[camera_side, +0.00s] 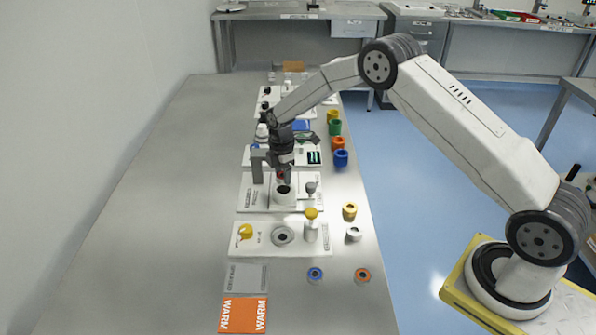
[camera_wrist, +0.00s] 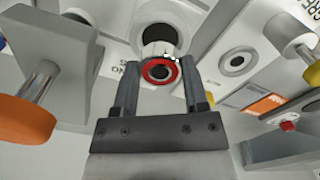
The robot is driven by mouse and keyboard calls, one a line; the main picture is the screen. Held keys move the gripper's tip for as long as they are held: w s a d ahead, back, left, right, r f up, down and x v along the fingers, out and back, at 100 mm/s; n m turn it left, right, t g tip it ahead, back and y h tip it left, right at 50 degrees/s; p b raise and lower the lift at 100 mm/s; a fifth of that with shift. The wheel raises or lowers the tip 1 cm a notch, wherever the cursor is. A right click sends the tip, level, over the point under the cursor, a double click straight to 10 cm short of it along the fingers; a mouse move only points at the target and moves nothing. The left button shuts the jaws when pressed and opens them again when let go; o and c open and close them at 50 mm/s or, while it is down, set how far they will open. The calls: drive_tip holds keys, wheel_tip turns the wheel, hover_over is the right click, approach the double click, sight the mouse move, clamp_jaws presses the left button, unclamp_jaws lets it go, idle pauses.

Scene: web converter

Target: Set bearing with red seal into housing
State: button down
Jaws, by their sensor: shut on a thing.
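My gripper (camera_side: 283,172) is shut on the bearing with the red seal, just above the white housing. In the wrist view the bearing (camera_wrist: 159,71) shows its red ring and dark bore between the two fingers of my gripper (camera_wrist: 158,82). In the side view only a bit of red shows below the fingers. The housing (camera_side: 284,196) is a white cylinder with a dark round opening, standing on a white board. In the wrist view the housing (camera_wrist: 161,29) lies just beyond the bearing. I cannot tell whether the bearing touches the housing.
A grey upright block (camera_side: 257,166) stands left of my gripper and a grey knobbed post (camera_side: 311,189) stands right of the housing. A nearer board (camera_side: 262,249) carries yellow-knobbed parts. A blue ring (camera_side: 315,274) and an orange ring (camera_side: 362,275) lie in front. The table's left side is clear.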

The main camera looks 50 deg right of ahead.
drive_tip(key=shift+f, duration=1.05)
drive_tip(key=shift+f, duration=0.55)
idle(2.1)
drive_tip(key=shift+c, duration=0.2)
unclamp_jaws()
drive_tip(key=shift+o, duration=0.2)
drive_tip(key=shift+r, duration=0.15)
drive_tip(key=shift+r, duration=2.85)
